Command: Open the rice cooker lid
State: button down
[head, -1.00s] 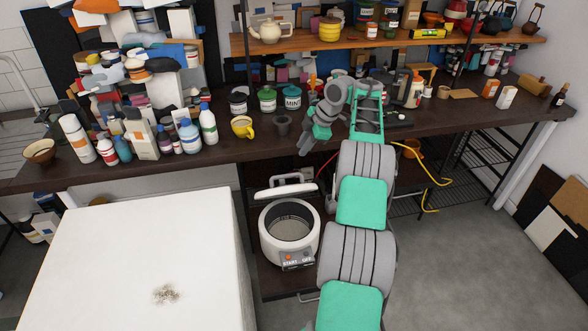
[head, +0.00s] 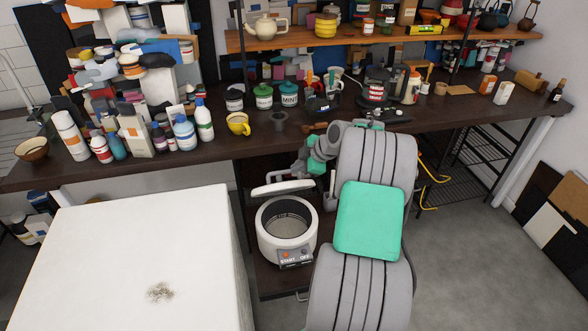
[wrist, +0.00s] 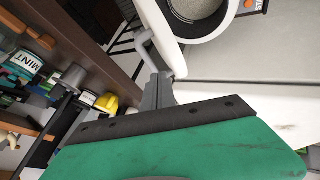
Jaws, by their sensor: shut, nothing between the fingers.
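The rice cooker (head: 287,250) is white with a grey inner pot and a START/OFF panel. It stands on a low shelf below the counter in the head view. Its lid (head: 283,188) is raised behind the pot, which is open to view. In the wrist view the cooker's white lid (wrist: 161,32) shows edge-on at the top, with a grey bent handle beside it. My gripper (wrist: 158,82) is shut and empty, its fingertips close to that handle; I cannot tell whether they touch. In the head view my arm mostly hides the gripper, right of the lid.
The dark counter (head: 90,172) edge lies above and behind the cooker, with bottles, jars and a yellow mug (head: 238,124) on it. A white block (head: 130,260) stands to the left of the cooker. A wire rack stands to the right.

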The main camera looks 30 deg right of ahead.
jog(key=p+x, duration=0.1)
jog(key=x, duration=0.7)
jog(key=shift+s, duration=0.1)
jog(key=shift+d+r, duration=0.1)
